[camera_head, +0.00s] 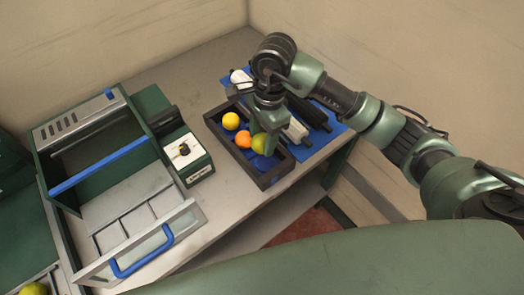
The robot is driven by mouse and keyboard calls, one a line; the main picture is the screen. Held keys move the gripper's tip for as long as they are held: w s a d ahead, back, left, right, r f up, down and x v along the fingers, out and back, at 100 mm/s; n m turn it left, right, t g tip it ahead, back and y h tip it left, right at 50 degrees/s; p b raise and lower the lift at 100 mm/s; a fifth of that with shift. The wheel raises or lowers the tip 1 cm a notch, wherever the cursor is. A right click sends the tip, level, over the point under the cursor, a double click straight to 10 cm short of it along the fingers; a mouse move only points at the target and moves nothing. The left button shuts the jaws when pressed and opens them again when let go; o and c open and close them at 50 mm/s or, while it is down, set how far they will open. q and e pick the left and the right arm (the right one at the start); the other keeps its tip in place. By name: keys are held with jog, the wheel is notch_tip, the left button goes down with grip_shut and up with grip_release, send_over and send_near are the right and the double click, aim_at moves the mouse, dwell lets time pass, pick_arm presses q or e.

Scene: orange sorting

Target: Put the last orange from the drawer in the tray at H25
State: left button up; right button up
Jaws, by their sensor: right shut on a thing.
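The dark tray (212,119) with a blue floor stands on the table in the middle. A yellow fruit (231,121) and an orange (243,140) lie in it. My right gripper (265,138) reaches down into the tray and is shut on a green-yellow fruit (258,143), whose far side its fingers partly hide. The drawer (125,222) with a blue handle (143,253) is pulled open at the left, and its visible compartments look empty. My left gripper is not in view.
A white-topped box (187,160) with a knob stands between drawer unit and tray. A blue mat (314,140) with black and white items lies right of the tray. Another green-yellow fruit (33,289) shows at the bottom left corner. Walls stand close behind the table.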

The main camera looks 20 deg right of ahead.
aim_at(265, 134)
notch_tip(265, 134, down, 8)
jog(key=shift+r+p, duration=0.15)
jog(key=shift+p, duration=0.45)
jog(key=o, duration=1)
jog(key=shift+f, duration=0.2)
jog(key=shift+o, duration=0.7)
jog(key=shift+r, duration=0.1)
jog(key=shift+r, duration=0.1)
jog(key=r+b, duration=0.1)
jog(key=r, duration=0.2)
jog(key=d+r+b, duration=0.1)
jog(key=r, duration=0.3)
jog(key=r+b, duration=0.1)
jog(key=r, duration=0.3)
jog(key=shift+w+d, duration=0.15)
jog(key=shift+w, duration=0.1)
jog(key=shift+r, duration=0.5)
